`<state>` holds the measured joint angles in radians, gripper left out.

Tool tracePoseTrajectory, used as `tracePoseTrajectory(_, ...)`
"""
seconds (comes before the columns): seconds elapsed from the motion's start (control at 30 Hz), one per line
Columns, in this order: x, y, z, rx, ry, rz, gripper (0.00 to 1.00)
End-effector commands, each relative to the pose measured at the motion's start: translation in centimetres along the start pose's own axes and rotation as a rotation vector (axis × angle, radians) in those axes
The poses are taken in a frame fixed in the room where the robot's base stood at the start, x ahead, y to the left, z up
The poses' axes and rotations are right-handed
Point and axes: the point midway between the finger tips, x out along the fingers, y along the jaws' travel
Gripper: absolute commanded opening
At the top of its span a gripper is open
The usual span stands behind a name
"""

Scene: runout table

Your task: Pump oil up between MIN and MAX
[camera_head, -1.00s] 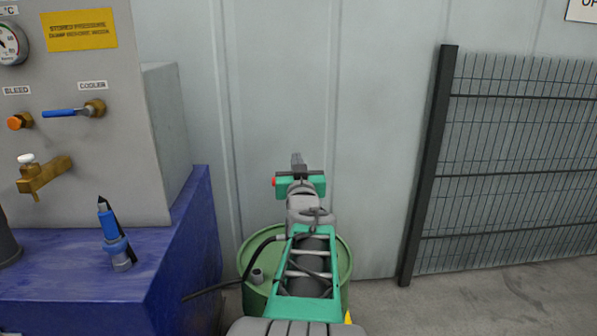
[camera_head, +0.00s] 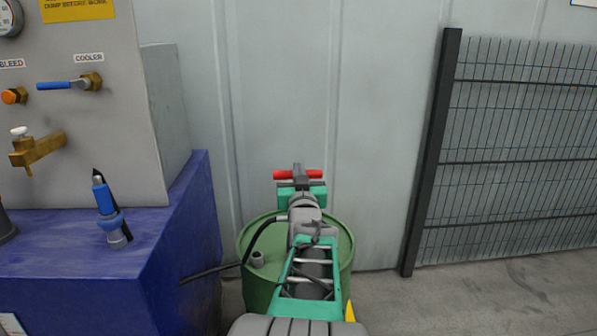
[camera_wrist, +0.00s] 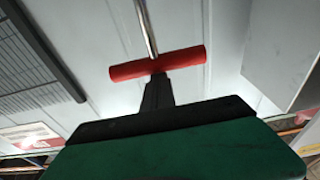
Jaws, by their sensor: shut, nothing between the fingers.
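A red T-handle (camera_head: 312,174) shows over the green drum, just past my gripper in the head view. In the wrist view the red handle (camera_wrist: 187,59) lies crosswise with a bright metal rod (camera_wrist: 146,28) running from its middle. My gripper (camera_wrist: 157,84) is shut and empty, its dark fingers pointing at the middle of the handle. Whether the fingertips touch it, I cannot tell. In the head view my gripper (camera_head: 298,169) overlaps the handle's middle. The green drum (camera_head: 258,293) is partly hidden behind my arm. No MIN or MAX mark is in view.
A blue bench (camera_head: 80,265) with a grey panel (camera_head: 110,140) stands at the left, carrying a blue-lever COOLER valve (camera_head: 70,85) and a brass tap (camera_head: 37,148). A black hose (camera_head: 215,272) runs to the drum. A mesh fence (camera_head: 520,150) stands right; open floor lies before it.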

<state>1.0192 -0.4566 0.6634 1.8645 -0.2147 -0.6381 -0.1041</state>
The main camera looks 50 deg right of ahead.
Motion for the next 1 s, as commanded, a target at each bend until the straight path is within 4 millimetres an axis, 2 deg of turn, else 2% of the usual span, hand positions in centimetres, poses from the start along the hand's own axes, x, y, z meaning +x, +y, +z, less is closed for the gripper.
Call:
tracePoseTrajectory(0.03,-0.4,0.0,3.1,0.001,-0.011,0.0,0.0)
tracePoseTrajectory(0.13,-0.7,0.0,4.8,0.001,-0.013,0.0,0.0)
tracePoseTrajectory(0.23,-0.8,0.0,5.4,0.002,-0.014,0.0,0.0)
tracePoseTrajectory(0.67,-0.7,0.0,5.1,0.002,-0.019,0.0,0.0)
tracePoseTrajectory(0.77,-0.3,-0.1,3.9,0.002,-0.016,-0.002,0.0)
tracePoseTrajectory(0.9,0.6,-0.3,0.7,0.002,-0.008,-0.006,0.0)
tracePoseTrajectory(1.0,-2.0,-0.3,0.8,0.003,-0.008,-0.006,0.0)
